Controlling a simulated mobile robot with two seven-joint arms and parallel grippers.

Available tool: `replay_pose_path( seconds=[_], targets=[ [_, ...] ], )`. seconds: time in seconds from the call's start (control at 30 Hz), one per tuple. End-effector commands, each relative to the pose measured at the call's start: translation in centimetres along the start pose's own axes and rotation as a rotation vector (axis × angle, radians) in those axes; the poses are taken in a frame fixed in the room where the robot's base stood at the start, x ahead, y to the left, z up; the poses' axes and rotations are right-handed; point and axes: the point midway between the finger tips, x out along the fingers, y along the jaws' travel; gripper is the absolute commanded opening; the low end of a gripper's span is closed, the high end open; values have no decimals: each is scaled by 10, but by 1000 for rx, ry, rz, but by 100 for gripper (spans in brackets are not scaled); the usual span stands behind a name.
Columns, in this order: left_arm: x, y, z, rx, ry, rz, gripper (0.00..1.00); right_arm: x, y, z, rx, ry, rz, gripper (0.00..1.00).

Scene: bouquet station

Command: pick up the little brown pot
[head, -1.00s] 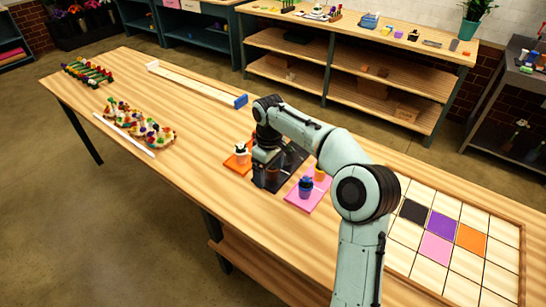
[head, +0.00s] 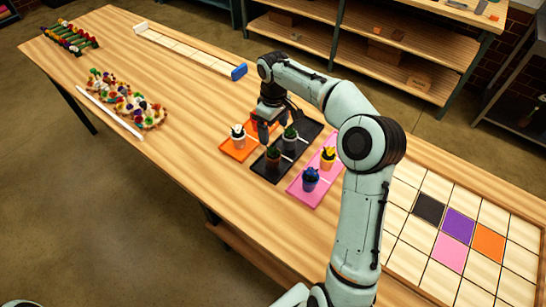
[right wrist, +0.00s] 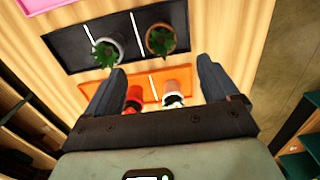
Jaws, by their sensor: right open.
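The little brown pot (head: 272,158) stands upright with a green plant on the near part of the black tray (head: 268,178). It also shows in the right wrist view (right wrist: 160,42), beyond the fingers. A grey pot (head: 290,142) with a green plant stands beside it on the same tray. My right gripper (head: 274,117) is open and empty, above and behind the pots near the orange tray. In the right wrist view its two fingers (right wrist: 163,82) are spread wide, with nothing between them. My left gripper is out of view.
The orange tray (head: 237,153) holds a white pot (head: 238,140) and a red one (right wrist: 134,98), partly hidden by my gripper. The pink tray (head: 305,198) holds blue (head: 310,180) and yellow pots. A tile grid (head: 455,260) lies right.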

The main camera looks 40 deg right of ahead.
Motion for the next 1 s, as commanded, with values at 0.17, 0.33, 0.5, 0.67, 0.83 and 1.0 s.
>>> replay_pose_path(
  seconds=[0.17, 0.33, 0.5, 0.67, 0.83, 1.0],
  targets=[
    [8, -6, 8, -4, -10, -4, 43, 37, 0, 2, 0, -5, -3, 88],
    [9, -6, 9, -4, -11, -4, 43, 49, -1, 0, -1, 0, -2, 88],
    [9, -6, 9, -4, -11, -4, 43, 66, -1, 0, 0, -3, -4, 88],
    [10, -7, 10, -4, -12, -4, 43, 90, -2, -1, 0, -3, -3, 88],
    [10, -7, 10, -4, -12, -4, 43, 101, -2, -2, -1, 1, -2, 88],
    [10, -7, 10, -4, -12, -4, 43, 100, -2, -2, -1, 1, -1, 88]
  ],
)
